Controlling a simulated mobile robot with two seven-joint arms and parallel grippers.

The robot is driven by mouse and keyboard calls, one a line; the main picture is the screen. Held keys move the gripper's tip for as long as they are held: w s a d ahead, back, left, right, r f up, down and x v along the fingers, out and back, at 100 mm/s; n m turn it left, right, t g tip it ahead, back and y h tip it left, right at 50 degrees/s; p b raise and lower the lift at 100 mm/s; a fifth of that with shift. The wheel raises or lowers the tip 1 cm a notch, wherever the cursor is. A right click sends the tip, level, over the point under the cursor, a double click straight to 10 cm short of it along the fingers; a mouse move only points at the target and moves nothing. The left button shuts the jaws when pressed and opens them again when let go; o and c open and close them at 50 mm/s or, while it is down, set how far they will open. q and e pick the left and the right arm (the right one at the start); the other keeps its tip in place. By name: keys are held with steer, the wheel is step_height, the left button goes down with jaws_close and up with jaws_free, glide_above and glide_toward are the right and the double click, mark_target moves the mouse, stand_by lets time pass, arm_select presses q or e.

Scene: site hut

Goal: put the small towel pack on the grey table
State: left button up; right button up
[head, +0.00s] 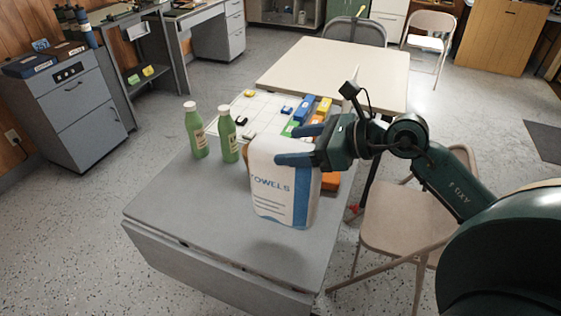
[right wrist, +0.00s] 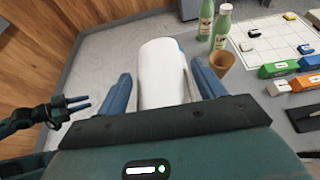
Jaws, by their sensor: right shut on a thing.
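The small towel pack (head: 284,190), white with blue print, is upright in my right gripper (head: 293,146). The gripper is shut on its upper part. The pack is over the grey table (head: 185,215), with a dark shadow on the tabletop below it and a gap between. In the right wrist view the pack (right wrist: 162,75) sits between the blue fingers.
Two green bottles (head: 228,135) stand on the table's left side. A white grid board (head: 262,112) and several coloured blocks (head: 304,108) lie behind the pack. A brown cup (right wrist: 222,62) stands near the bottles. The table's front part is clear. A folding chair (head: 395,220) stands at right.

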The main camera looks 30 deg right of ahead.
step_height(320, 180, down, 7)
steer(key=shift+f, duration=0.15)
stand_by(0.4)
steer(key=shift+f, duration=0.15)
steer(key=o, duration=1.6)
steer(key=shift+o, duration=0.2)
steer(key=shift+s+d, duration=0.15)
steer(key=b+v, duration=0.2)
steer(key=v, duration=1)
